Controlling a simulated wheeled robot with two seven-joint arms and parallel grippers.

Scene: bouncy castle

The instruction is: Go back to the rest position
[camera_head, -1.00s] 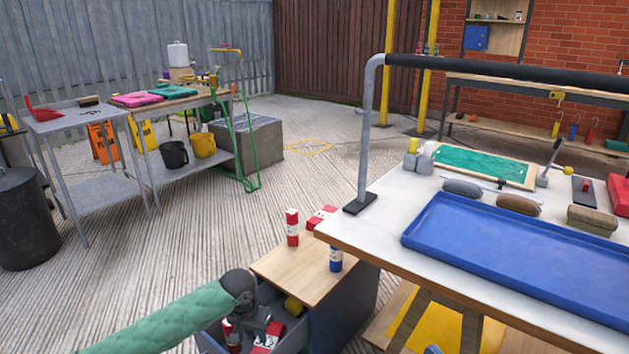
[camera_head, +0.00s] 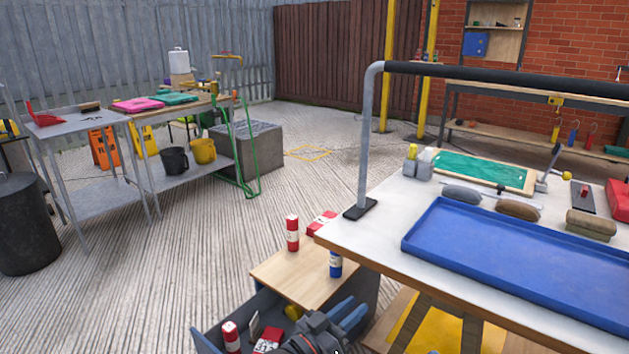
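My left gripper (camera_head: 348,311) is at the bottom centre, over the right part of an open grey-blue bin (camera_head: 262,307). Its two blue fingers stand apart with nothing seen between them, so it looks open and empty. The gripper's dark body is cut off by the lower picture edge. My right gripper is not in view. In the bin stand or lie a red-and-white can (camera_head: 230,337), a red-and-white box (camera_head: 267,341) and a yellow item (camera_head: 293,312), partly hidden.
A wooden board (camera_head: 290,275) beside the bin bears a red can (camera_head: 292,233), a red box (camera_head: 321,222) and a blue can (camera_head: 335,263). At right, a white table (camera_head: 370,231) holds a blue tray (camera_head: 425,222) and an upright metal rail (camera_head: 367,140). Open floor lies at left.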

